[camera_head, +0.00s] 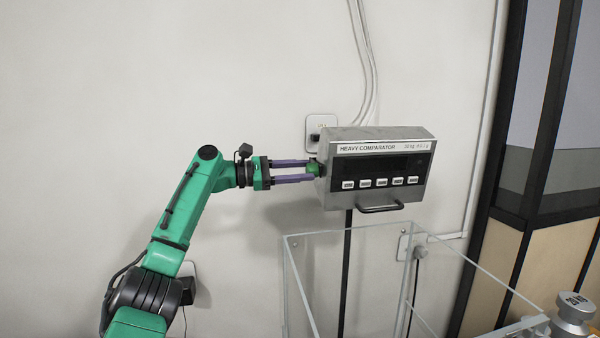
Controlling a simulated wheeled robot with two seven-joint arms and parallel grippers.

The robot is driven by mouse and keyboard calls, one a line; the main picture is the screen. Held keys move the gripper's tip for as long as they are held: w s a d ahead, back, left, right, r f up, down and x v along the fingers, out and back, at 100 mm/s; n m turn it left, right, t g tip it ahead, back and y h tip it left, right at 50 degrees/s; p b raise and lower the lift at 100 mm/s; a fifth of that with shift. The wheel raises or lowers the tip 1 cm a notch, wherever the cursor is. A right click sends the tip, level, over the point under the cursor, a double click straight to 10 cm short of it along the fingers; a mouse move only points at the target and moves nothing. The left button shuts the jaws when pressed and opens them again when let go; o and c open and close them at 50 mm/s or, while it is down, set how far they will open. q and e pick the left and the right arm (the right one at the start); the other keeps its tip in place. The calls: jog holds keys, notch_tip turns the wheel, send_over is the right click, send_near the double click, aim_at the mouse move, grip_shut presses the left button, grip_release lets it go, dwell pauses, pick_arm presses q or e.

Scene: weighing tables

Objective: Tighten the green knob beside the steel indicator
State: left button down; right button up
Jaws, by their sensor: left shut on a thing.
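The steel indicator (420,170) is a grey box on a dark post, labelled "HEAVY COMPARATOR", with a dark display and a row of white buttons. The green knob (314,169) sits at its left side. My left gripper (312,170) comes in from the left, level with the knob. Its two purple fingers are shut on the knob, one above and one below. The fingertips partly cover the knob. My right gripper is not in view.
A clear-walled enclosure (284,262) stands below the indicator. A metal weight (574,312) is at the lower right. A wall socket (321,126) with cables is behind the indicator. A dark-framed partition (500,110) stands at the right. The wall at the upper left is bare.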

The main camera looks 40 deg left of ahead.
pick_arm(q)
jog(key=m+b, duration=0.1)
jog(key=m, duration=0.9)
jog(key=shift+d+f+m, duration=0.1)
jog(key=shift+f+m, duration=0.05)
jog(key=shift+m, duration=0.15)
jog(key=m, duration=0.3)
jog(key=shift+m+b, duration=0.3)
jog(key=m, duration=0.6)
jog(key=shift+r+b, duration=0.25)
jog(key=shift+b, duration=0.05)
jog(key=m, duration=0.7)
jog(key=shift+r, duration=0.1)
